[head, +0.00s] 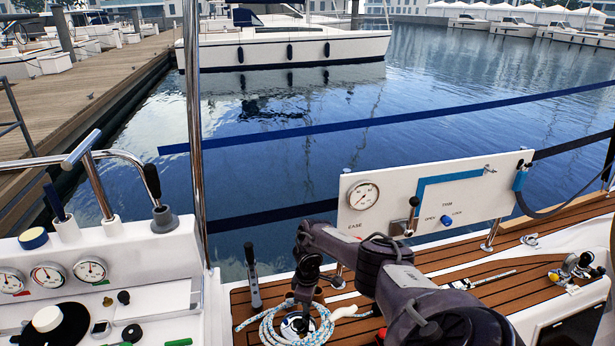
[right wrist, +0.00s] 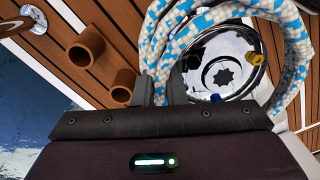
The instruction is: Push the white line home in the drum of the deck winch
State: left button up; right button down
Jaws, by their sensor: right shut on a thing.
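The deck winch (right wrist: 222,75) shows in the right wrist view as a shiny chrome drum with a star-shaped socket in its top. In the head view the winch (head: 296,326) is at the bottom, partly hidden by my arm. The white line (right wrist: 163,22), flecked with blue, loops around the drum; its coils (head: 268,328) also show in the head view. My right gripper (right wrist: 162,88) is at the drum's left side in the wrist view, its fingers shut on the line. How deep the line sits in the drum is hidden. My left gripper is out of view.
A white panel with a gauge (head: 363,195) stands behind my right arm. A lever (head: 253,275) rises left of the winch. Two brown tubes (right wrist: 87,45) stand near the gripper. A white console with gauges (head: 48,275) is at left. Teak deck (head: 470,262) lies at right.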

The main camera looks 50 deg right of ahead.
jog(key=shift+f+b, duration=0.45)
jog(key=shift+f, duration=0.15)
jog(key=c, duration=1.4)
grip_release()
jog(key=shift+f, duration=0.1)
jog(key=shift+a, duration=0.15)
notch_tip(320, 180, up, 7)
jog(key=shift+r+p, duration=0.1)
jog(key=shift+p, duration=0.75)
jog(key=shift+r, duration=0.35)
jog(key=shift+d+r, duration=0.1)
jog(key=shift+d, duration=0.1)
jog(key=shift+w+d, duration=0.1)
jog(key=shift+d, duration=0.05)
